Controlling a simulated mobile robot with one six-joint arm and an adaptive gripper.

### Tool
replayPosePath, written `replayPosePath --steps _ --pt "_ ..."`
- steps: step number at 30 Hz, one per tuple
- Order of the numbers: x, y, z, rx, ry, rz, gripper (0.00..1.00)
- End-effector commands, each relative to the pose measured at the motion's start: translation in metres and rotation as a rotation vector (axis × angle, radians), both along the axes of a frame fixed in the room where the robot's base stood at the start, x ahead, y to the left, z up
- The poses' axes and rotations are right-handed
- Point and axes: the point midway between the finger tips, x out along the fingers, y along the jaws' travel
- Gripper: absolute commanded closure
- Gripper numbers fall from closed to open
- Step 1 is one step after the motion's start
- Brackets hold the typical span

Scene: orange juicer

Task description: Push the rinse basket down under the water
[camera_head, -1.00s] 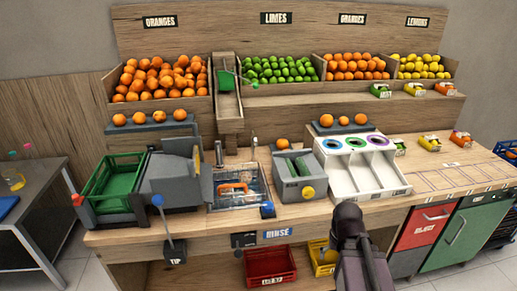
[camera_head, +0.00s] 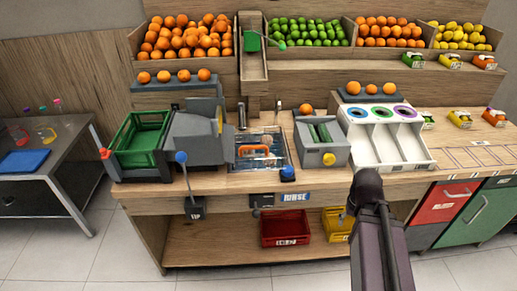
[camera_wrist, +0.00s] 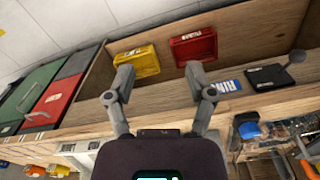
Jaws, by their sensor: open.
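The rinse basin (camera_head: 258,153) is set into the counter left of centre in the head view. A basket with an orange handle (camera_head: 252,150) sits in it. Whether the basket is under the water is too small to tell. The basin also shows at the lower right of the wrist view, with the orange handle (camera_wrist: 304,148) at its edge. A blue "RINSE" label (camera_head: 294,197) is on the counter front below it. My gripper (camera_wrist: 158,85) is open and empty in the wrist view, in front of the counter and apart from the basket. In the head view my arm hides its fingers.
A grey machine with a yellow knob (camera_head: 329,159) stands right of the basin. A grey box machine (camera_head: 196,137) and a green crate (camera_head: 139,139) stand left. A blue-knobbed lever (camera_head: 181,157) rises at the counter front. Red (camera_head: 285,228) and yellow (camera_head: 337,224) crates sit on the lower shelf.

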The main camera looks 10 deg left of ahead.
Motion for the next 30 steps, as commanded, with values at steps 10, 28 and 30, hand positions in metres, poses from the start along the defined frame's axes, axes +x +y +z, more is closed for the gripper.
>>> replayPosePath --steps 10,28,30 --pt "0.051 0.045 0.044 -0.008 -0.031 0.304 0.43" --pt "0.164 0.220 0.152 -0.068 -0.124 1.249 0.43" --pt "0.174 0.245 0.165 -0.078 -0.135 1.359 0.43"
